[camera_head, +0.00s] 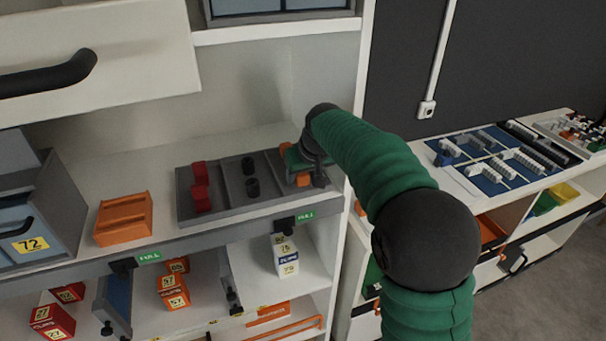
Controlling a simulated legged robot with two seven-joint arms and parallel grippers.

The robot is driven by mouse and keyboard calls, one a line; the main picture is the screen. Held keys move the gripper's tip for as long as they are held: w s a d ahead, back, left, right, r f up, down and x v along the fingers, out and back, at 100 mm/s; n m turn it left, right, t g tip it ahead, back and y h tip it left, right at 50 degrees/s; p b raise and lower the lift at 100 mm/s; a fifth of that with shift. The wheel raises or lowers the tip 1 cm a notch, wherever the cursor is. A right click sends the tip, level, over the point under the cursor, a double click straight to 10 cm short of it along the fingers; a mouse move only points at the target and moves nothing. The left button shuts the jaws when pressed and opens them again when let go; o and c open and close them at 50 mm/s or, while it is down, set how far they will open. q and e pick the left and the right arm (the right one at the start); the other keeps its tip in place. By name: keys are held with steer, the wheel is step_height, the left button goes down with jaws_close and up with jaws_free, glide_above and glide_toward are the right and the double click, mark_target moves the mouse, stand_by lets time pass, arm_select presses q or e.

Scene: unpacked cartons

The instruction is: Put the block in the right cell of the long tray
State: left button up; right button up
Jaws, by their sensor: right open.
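The long grey tray (222,197) lies on the middle shelf, split into cells. Orange surfaces of what looks like a block (303,180) show at the right cell, partly hidden by my gripper. My right gripper (308,168) is open, at the right cell, right by this orange piece. Contact between them cannot be made out. My left gripper is not in view.
A white drawer front with a black handle (48,76) juts out at upper left. A grey-blue bin marked 72 (38,226) stands at the left. The upright shelf wall is close to the tray's right end. Small boxes (286,255) stand on the shelf below.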

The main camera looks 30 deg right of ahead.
steer(key=shift+s+f, duration=0.1)
steer(key=shift+f, duration=0.2)
steer(key=shift+r, duration=0.25)
steer(key=v, duration=1.2)
steer(key=shift+w, duration=0.2)
steer(key=shift+d+r, duration=0.1)
